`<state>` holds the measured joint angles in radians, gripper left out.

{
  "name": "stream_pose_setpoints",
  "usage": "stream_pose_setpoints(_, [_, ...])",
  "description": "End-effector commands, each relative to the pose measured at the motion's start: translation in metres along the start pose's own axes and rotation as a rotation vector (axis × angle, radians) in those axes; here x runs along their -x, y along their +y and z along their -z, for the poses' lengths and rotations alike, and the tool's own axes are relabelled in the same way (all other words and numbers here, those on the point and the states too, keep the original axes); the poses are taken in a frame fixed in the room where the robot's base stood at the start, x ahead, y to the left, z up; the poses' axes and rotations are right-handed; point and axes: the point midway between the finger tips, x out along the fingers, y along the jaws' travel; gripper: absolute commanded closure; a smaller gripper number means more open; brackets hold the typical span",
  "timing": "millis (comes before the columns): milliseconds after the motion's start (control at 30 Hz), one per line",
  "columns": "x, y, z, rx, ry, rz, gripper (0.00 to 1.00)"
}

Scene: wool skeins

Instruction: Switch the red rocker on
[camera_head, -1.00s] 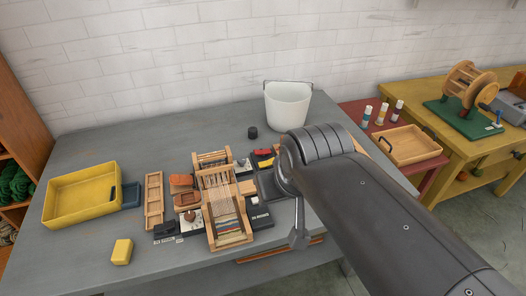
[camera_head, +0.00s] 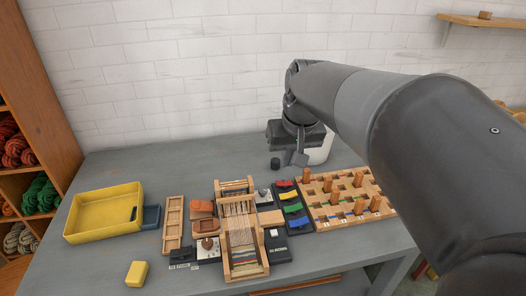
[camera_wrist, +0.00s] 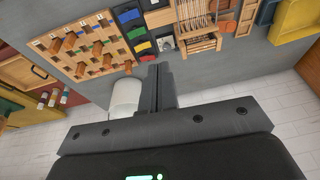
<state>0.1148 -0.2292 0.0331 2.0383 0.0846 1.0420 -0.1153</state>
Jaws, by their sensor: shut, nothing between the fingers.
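The red rocker (camera_head: 284,184) is the rearmost of a column of coloured rockers on a dark panel, with the yellow rocker (camera_head: 288,195), green rocker (camera_head: 293,208) and blue rocker (camera_head: 298,222) in front of it. My gripper (camera_head: 299,159) is above and behind the panel, apart from it, with its fingers pointing down. In the wrist view my gripper (camera_wrist: 159,67) is shut and empty, its fingertips just below the panel's red end. Whether the red rocker is tipped on or off is too small to tell.
A wooden peg board (camera_head: 335,214) stands right of the panel, a small loom (camera_head: 240,235) left of it. A yellow bin (camera_head: 104,214) is at the left. The front table strip is mostly clear.

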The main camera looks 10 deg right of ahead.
Motion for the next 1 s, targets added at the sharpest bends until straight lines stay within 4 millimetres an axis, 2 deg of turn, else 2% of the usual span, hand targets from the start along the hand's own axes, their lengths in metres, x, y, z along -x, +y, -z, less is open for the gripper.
stream_pose_setpoints(100, [-0.012, 0.007, 0.028, -0.004, -0.033, 0.013, 1.0])
stream_pose_setpoints(467, [-0.058, 0.031, 0.102, -0.011, -0.12, 0.067, 1.0])
stream_pose_setpoints(700, [-0.1, 0.052, 0.144, -0.018, -0.172, 0.111, 1.0])
stream_pose_setpoints(1000, [-0.163, 0.083, 0.184, -0.03, -0.233, 0.177, 1.0])
